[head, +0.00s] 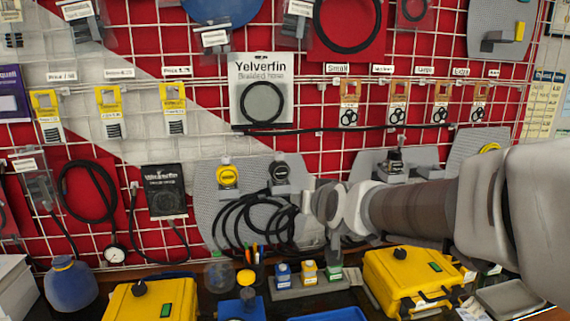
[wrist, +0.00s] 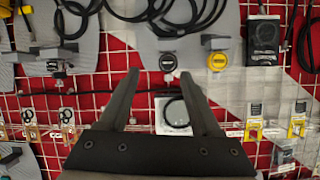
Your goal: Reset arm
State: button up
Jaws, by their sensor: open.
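My gripper (wrist: 158,80) is open in the wrist view, its two dark fingers apart with nothing between them. It faces the red and grey pegboard wall, which looks upside down in that view. Beyond the fingers are the white Yelverfin hose package (wrist: 172,116) and a black round regulator (wrist: 168,61). In the head view my arm reaches in from the right across the wall, in front of the grey hose panel (head: 209,205). The fingers are hard to make out there. The Yelverfin package (head: 262,88) hangs above the end of my arm.
Two yellow cases (head: 152,303) (head: 410,275) stand on the bench below, the right one under my arm. A small rack with blue, yellow and green blocks (head: 309,289) sits between them. A blue round vessel (head: 70,286) stands at left. Black hoses (head: 250,222) hang near my arm's end.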

jog(key=s+d+f+g, duration=0.2)
jog(key=s+d, duration=0.1)
jog(key=s, duration=0.6)
jog(key=s+d+f+g+h, duration=0.1)
jog(key=s+d+f+g, duration=0.1)
jog(key=s, duration=0.7)
jog(key=s+d+f+g+h, duration=0.1)
jog(key=s+d+f+g, duration=0.2)
jog(key=s, duration=0.6)
jog(key=shift+s+d, duration=0.15)
jog(key=shift+d, duration=0.25)
